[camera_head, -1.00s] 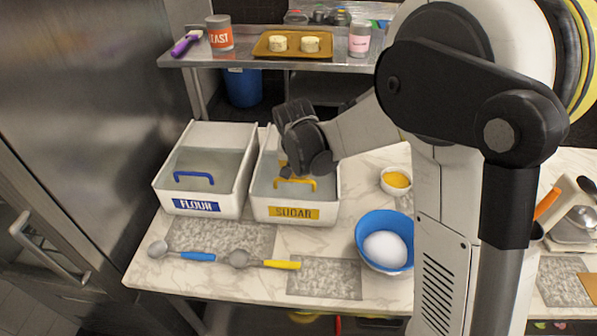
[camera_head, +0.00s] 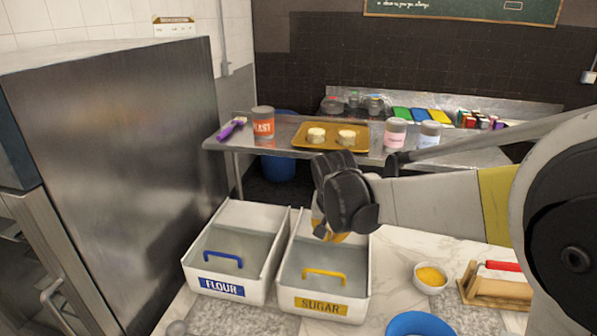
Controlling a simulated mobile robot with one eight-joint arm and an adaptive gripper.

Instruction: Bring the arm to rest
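My arm reaches in from the right side of the view. My gripper (camera_head: 328,225) hangs over the back part of the sugar bin (camera_head: 322,307), above its lid and yellow handle (camera_head: 324,274). The dark wrist hides most of the gripper, and a yellow-orange part shows below it. I cannot tell whether the fingers are open or shut, or whether they touch anything. The flour bin (camera_head: 222,287), with a blue handle, stands just left of the sugar bin.
A bowl of yellow-orange contents (camera_head: 431,277) and a wooden holder (camera_head: 495,288) stand right of the bins. A blue bowl (camera_head: 418,324) is at the bottom edge. A steel shelf (camera_head: 290,134) with a tray (camera_head: 330,137) and tins lies behind. A steel fridge (camera_head: 120,150) borders the left.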

